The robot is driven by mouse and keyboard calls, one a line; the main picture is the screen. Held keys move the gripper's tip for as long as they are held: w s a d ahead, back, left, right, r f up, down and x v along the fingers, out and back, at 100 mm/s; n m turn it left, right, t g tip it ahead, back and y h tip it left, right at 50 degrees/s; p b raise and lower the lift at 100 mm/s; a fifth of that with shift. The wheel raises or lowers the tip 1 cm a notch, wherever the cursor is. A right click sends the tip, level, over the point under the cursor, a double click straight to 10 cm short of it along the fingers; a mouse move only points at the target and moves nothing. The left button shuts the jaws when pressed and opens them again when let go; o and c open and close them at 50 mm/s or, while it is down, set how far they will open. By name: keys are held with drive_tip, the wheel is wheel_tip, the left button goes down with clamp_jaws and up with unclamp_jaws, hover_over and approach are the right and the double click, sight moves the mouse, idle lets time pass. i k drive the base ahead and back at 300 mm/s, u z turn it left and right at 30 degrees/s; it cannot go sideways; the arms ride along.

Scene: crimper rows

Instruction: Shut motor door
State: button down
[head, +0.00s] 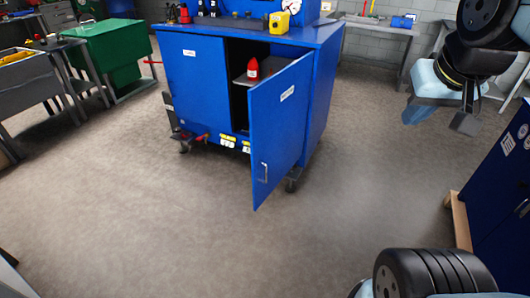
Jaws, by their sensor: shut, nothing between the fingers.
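A blue cabinet (196,84) stands in the middle of the head view. Its right door (283,130) is swung open toward me, hinged at the cabinet's right side. The door has a small white label, too small to read for certain, and a metal handle (265,172) low near its free edge. The left door is closed and also has a label. Through the opening a red bottle-like object (253,69) shows on a grey shelf (263,74). My gripper (466,123) hangs at the upper right, shut and empty, well apart from the door and seemingly nearer to me.
Open floor (180,230) lies in front of the cabinet. A dark blue cabinet (500,190) on a wooden base stands at the right edge. A green chest (116,48) and grey bench (35,90) stand at left. Tools and a yellow object (279,22) sit on the cabinet top.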

sight(277, 105)
drive_tip(key=z, duration=0.1)
drive_tip(key=i, duration=1)
drive_tip(key=u, duration=0.1)
